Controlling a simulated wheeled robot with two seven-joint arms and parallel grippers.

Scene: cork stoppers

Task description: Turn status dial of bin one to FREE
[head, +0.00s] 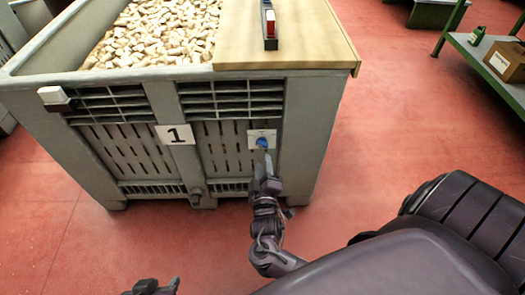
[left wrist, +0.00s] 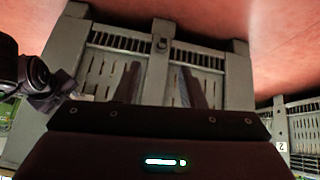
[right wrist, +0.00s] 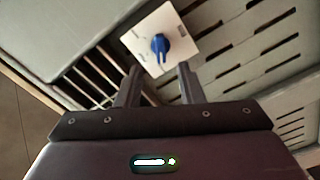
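Bin one is a grey slatted crate (head: 160,98) with a plate marked 1 (head: 177,135) on its front. The status dial (head: 262,140) is a blue knob on a white square plate at the right of that front. It also shows in the right wrist view (right wrist: 160,45); its markings are too small to read. My right gripper (head: 265,160) is open in front of the dial, its fingertips (right wrist: 159,68) just short of the knob, one to each side. My left gripper (head: 150,287) is low and away from the bin; its fingers (left wrist: 158,68) are apart and empty.
Cork stoppers (head: 155,35) fill the bin's open part. A wooden board (head: 310,35) covers its right part and bears a dark device (head: 270,30). A green shelf (head: 490,65) with a cardboard box (head: 507,60) stands right. The red floor (head: 400,110) between is clear.

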